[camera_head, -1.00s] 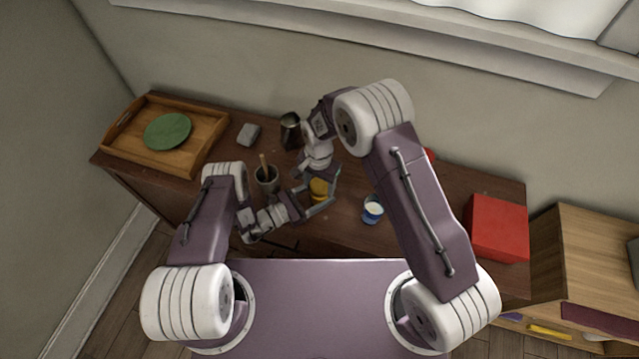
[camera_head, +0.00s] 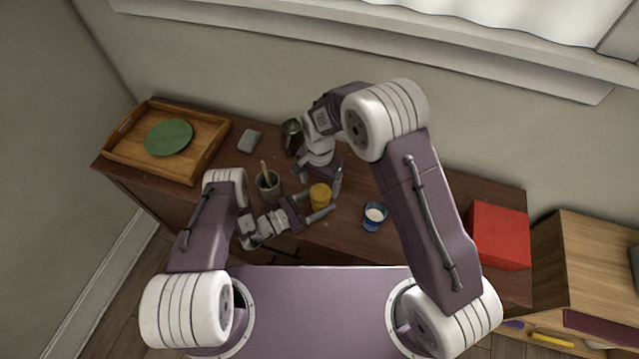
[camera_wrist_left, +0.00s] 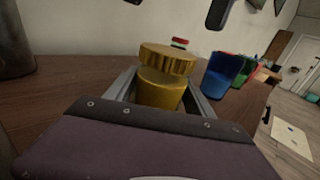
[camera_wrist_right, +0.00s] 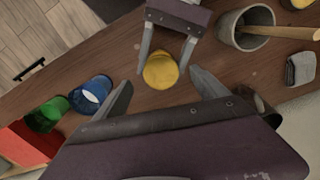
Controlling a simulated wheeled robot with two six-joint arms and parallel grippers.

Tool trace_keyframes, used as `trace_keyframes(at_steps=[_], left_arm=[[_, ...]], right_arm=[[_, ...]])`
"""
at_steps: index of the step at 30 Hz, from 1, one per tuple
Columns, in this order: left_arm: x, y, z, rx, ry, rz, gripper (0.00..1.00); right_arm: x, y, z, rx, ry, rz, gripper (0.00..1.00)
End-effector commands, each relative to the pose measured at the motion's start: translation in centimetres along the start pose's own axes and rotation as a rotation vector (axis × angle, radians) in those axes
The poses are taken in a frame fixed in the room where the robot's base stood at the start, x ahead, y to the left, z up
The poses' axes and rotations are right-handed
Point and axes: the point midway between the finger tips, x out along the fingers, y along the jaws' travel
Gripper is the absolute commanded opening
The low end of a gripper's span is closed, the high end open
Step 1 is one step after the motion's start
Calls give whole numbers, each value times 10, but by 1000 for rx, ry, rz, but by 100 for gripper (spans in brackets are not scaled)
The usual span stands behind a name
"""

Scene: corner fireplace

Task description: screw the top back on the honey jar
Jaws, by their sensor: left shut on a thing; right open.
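The honey jar (camera_wrist_left: 160,92) is yellow and stands upright on the wooden cabinet top. Its ribbed gold top (camera_wrist_left: 168,59) sits on the mouth, looking slightly tilted in the left wrist view; I cannot tell how tightly it is screwed. My left gripper (camera_head: 321,204) is shut on the jar body, one finger on each side. My right gripper (camera_wrist_right: 160,79) is open above the jar, its fingers spread to either side of the top (camera_wrist_right: 161,70) and apart from it. The jar body is mostly hidden under the top in the right wrist view.
A grey pot with a wooden stick (camera_head: 268,184) stands left of the jar, a dark metal vessel (camera_head: 292,136) behind it. A blue cup (camera_head: 374,217) stands to the right, a red box (camera_head: 499,236) farther right. A wooden tray (camera_head: 205,160) holds a green plate (camera_head: 169,137).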

Motion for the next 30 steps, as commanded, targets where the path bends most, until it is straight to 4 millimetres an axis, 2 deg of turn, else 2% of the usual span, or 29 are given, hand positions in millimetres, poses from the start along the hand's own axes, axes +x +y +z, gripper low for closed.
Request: trace_keyframes(at_steps=[2, 5, 15, 18, 21, 24, 30], left_arm=[[0, 0, -1, -1, 2, 0, 0], [0, 0, -1, -1, 2, 0, 0], [0, 0, -1, -1, 2, 0, 0], [0, 0, -1, -1, 2, 0, 0], [0, 0, -1, -1, 2, 0, 0], [0, 0, -1, -1, 2, 0, 0], [0, 0, -1, -1, 2, 0, 0]], right_arm=[[0, 0, 0, -13, 0, 0, 80], [0, 1, 0, -126, -2, 3, 80], [-10, 5, 2, -1063, -28, 15, 80], [-17, 4, 0, -1264, -27, 11, 80], [-25, 3, -2, -1388, -19, 7, 80], [-32, 0, -6, -1384, -2, 2, 80], [-32, 0, -6, -1381, 0, 1, 80]])
